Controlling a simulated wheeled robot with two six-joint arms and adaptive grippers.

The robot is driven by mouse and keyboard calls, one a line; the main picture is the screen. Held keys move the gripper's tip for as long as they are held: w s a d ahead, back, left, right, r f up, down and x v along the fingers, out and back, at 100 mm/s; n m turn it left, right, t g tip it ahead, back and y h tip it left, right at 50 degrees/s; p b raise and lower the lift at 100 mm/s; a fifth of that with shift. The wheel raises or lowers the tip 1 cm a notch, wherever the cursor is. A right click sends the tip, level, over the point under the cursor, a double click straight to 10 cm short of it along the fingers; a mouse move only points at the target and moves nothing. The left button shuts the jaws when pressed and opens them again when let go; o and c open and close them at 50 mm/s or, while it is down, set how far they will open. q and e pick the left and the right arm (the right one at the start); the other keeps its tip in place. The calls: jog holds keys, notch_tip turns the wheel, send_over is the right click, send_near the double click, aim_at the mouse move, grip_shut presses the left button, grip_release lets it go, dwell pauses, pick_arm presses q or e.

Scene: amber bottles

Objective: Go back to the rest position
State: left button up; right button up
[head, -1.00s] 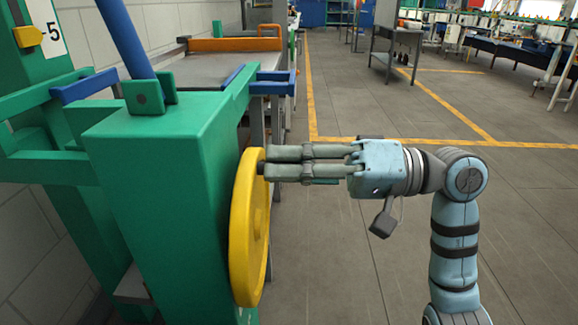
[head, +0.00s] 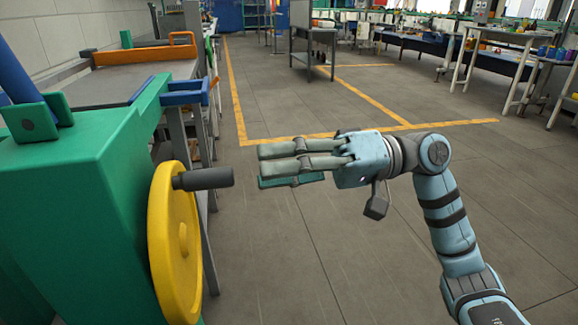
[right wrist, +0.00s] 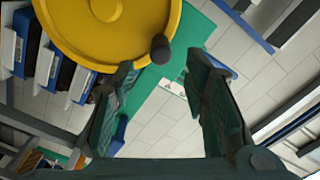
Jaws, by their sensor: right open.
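My right gripper (head: 262,167) is open and empty in the head view, held out over the floor to the right of the yellow handwheel (head: 172,245). A gap lies between its fingertips and the wheel's dark crank handle (head: 204,179). In the right wrist view the two fingers (right wrist: 165,75) stand apart. The yellow wheel (right wrist: 105,25) and its handle (right wrist: 161,49) show beyond them, with nothing between the fingers. My left gripper is not in view.
The green machine body (head: 80,190) carrying the wheel fills the left. Behind it is a grey bench (head: 125,85) with an orange bar. A grey cart (head: 313,48) stands further back. The floor (head: 280,270) around my right arm is clear, with yellow lines.

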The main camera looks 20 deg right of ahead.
jog(key=shift+s+d, duration=0.25)
jog(key=shift+d, duration=0.95)
